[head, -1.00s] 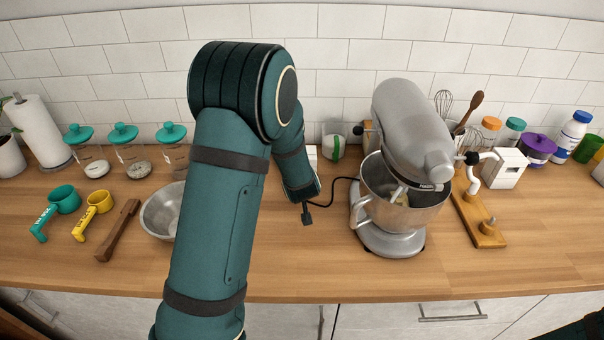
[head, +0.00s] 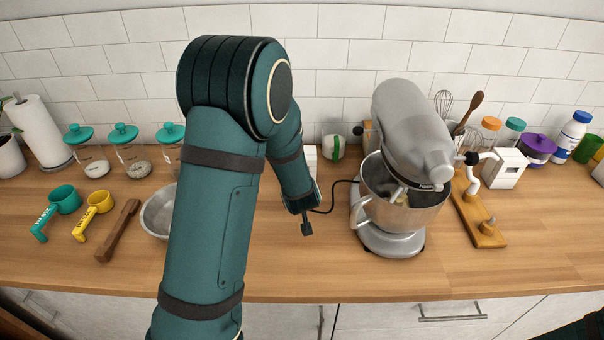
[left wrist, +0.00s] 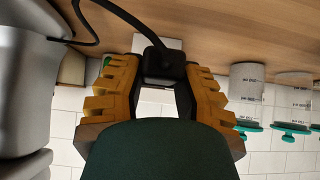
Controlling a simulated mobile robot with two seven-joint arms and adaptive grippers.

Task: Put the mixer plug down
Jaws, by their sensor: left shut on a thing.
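The black mixer plug (left wrist: 172,66) is between the yellow-brown fingers of my left gripper (left wrist: 165,82) in the left wrist view, and the gripper is shut on it. Its black cord (left wrist: 145,28) leaves the plug and curves away. In the head view the cord (head: 344,183) runs from the grey stand mixer (head: 408,125) to my left wrist, left of the mixer. My right gripper is not in view.
A metal bowl (head: 159,212) is partly behind my left arm. A wooden stand (head: 481,226) is right of the mixer. Lidded jars (head: 131,158) and a small white-green container (head: 333,147) stand near the tiled wall. The front counter (head: 300,275) is clear.

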